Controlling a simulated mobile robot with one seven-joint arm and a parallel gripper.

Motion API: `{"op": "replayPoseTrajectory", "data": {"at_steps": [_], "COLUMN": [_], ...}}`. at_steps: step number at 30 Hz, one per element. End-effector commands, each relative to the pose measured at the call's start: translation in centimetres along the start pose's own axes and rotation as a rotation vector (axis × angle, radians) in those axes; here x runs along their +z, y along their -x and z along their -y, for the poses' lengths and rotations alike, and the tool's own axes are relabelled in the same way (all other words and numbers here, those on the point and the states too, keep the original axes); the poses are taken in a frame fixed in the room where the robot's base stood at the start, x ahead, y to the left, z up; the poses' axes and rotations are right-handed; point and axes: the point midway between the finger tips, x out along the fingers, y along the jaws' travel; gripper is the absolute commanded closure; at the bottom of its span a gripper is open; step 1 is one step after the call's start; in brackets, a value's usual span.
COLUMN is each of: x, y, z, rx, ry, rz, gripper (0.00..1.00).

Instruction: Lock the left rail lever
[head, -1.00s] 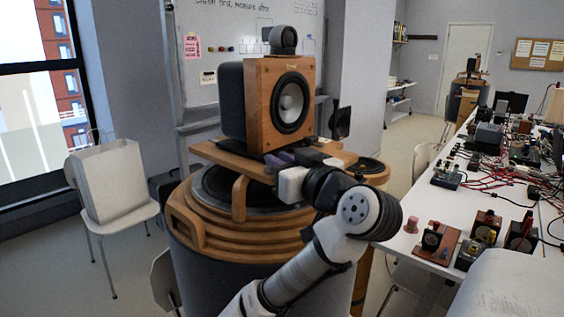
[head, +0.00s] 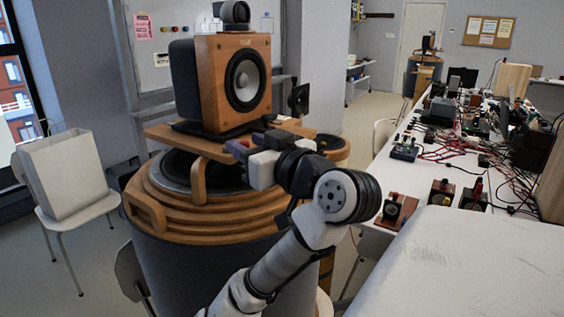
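A wooden speaker (head: 212,95) with a black-ringed driver stands on a flat wooden platform (head: 165,132). The platform sits above a large round drum-like stand (head: 200,270) with stacked wooden rings (head: 190,218). My gripper (head: 254,143) is at the platform's front right edge, just below the speaker, with grey and purple parts at its end. Whether it touches anything there, and whether its fingers are open or shut, I cannot tell. I cannot make out the left rail lever; it may be too small or hidden.
A white chair (head: 100,207) with a pale bag (head: 62,175) stands at the left. A white bench (head: 378,170) crowded with electronics and cables runs along the right. A pale surface (head: 460,265) fills the near right corner. A whiteboard (head: 160,75) is behind.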

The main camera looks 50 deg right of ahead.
Motion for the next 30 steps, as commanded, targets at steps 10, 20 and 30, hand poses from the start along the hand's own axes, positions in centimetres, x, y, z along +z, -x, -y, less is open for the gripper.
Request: {"op": "replayPoseTrajectory", "data": {"at_steps": [10, 20, 30], "x": [0.1, 0.1, 0.0], "y": [5.5, 9.6, 10.3], "z": [-0.1, -0.1, 0.1], "rx": [0.004, 0.001, -0.003], "ry": [0.001, 0.0, -0.001], "rz": [0.003, 0.002, 0.002], "gripper": [0.62, 0.62, 0.62]}}
